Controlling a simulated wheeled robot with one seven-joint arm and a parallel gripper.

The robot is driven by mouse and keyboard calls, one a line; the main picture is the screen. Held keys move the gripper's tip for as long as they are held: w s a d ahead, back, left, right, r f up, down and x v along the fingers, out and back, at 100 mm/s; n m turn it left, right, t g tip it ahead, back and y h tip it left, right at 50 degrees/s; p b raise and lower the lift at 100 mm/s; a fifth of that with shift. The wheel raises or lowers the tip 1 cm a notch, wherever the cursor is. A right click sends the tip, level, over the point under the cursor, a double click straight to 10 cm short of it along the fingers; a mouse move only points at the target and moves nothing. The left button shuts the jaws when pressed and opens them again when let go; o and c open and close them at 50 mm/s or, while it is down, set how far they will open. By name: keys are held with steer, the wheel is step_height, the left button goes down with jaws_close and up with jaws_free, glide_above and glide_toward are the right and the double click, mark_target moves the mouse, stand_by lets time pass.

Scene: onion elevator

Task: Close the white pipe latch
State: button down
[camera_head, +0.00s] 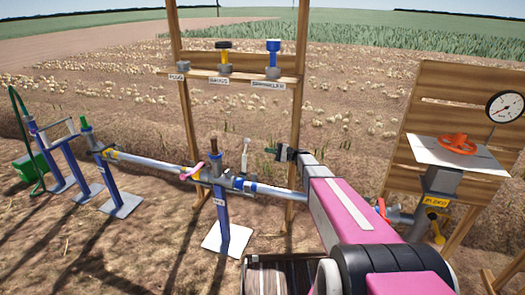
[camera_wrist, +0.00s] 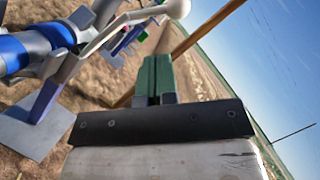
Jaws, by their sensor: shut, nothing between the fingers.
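The white pipe latch (camera_head: 246,154) is a thin light lever standing upright on the pipe in the head view. In the wrist view the latch (camera_wrist: 122,27) runs up from the blue and grey pipe (camera_wrist: 32,48) to a pale round knob at the top edge. My gripper (camera_head: 272,150) is to the right of the latch in the head view, apart from it. In the wrist view my gripper's green fingers (camera_wrist: 154,76) are shut together and empty, below and left of the knob.
A wooden panel with a gauge (camera_head: 505,106) and red wheel (camera_head: 457,143) stands right.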

steer(key=x, duration=0.8)
steer(key=shift+a, duration=0.35)
steer(key=shift+s+r, duration=0.1)
steer(key=shift+s, duration=0.05)
steer(key=shift+s+a+r+n, duration=0.15)
steer(key=shift+s+r+n, duration=0.1)
steer(key=shift+n, duration=0.15)
steer(key=shift+s, duration=0.15)
steer(key=s+a+n+g+h, duration=0.1)
steer(key=s+a+n+h, duration=0.3)
steer(key=s+n, duration=0.55)
steer(key=s+a+f+n+t+h, duration=0.2)
steer(key=s+f+n+t+h, duration=0.1)
steer(key=s+f+n, duration=0.5)
steer(key=shift+s+a+t, duration=0.3)
steer(key=shift+a+t, duration=0.05)
steer(key=shift+t, duration=0.25)
steer(key=shift+f+n, duration=0.1)
steer(key=shift+n, duration=0.15)
